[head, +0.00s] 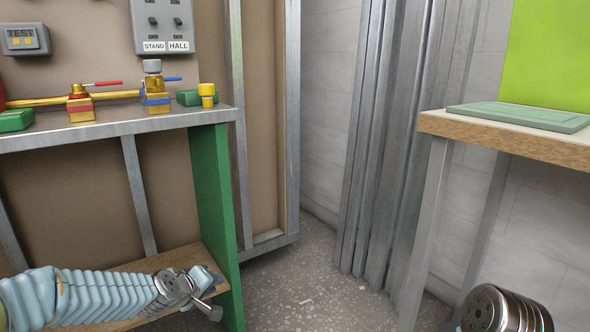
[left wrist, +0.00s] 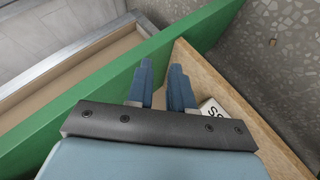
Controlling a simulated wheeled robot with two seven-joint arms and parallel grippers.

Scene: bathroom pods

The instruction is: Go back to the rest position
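My left gripper (head: 212,297) is low at the left in the head view, at the end of my pale blue ribbed arm. It is beside the lower wooden shelf and the green upright panel (head: 213,205). In the left wrist view, the two blue fingers of my left gripper (left wrist: 161,85) stand apart with nothing between them. Behind them are the green panel (left wrist: 85,85) and the wooden shelf board (left wrist: 262,135). A white tag with black letters (left wrist: 212,107) shows partly beside the right finger. My right gripper is not in view.
A grey shelf (head: 110,128) at left bears brass valves (head: 155,97) and small green boxes (head: 15,120). A wooden table (head: 510,143) at right holds a green flat panel (head: 520,116). Grey metal studs (head: 375,150) stand between. Speckled floor (head: 300,280) is open in the middle.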

